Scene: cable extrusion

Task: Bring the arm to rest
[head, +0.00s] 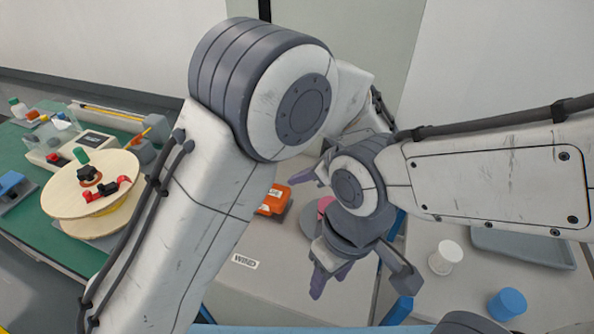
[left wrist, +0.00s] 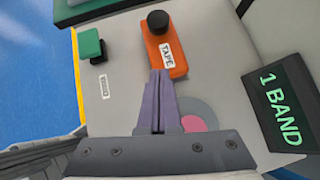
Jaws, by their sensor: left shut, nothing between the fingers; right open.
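My left gripper (head: 306,177) is partly hidden behind my arms in the head view. In the left wrist view its purple fingers (left wrist: 161,80) are closed together with nothing between them. They point at an orange block labelled TAPE (left wrist: 167,55) with a black knob, which also shows in the head view (head: 272,203). Whether they touch it I cannot tell. A pink disc on a grey round base (left wrist: 194,123) lies beside the fingers. My right gripper (head: 329,279) is lower in the head view, with its fingers apart and empty, above the grey table.
A wooden spool (head: 75,197) stands on the green mat (head: 20,152) at left. A white cylinder (head: 446,256), a blue cylinder (head: 507,304) and a grey tray (head: 520,246) are at right. The left wrist view shows a 1 BAND sign (left wrist: 281,106) and a green block (left wrist: 90,44).

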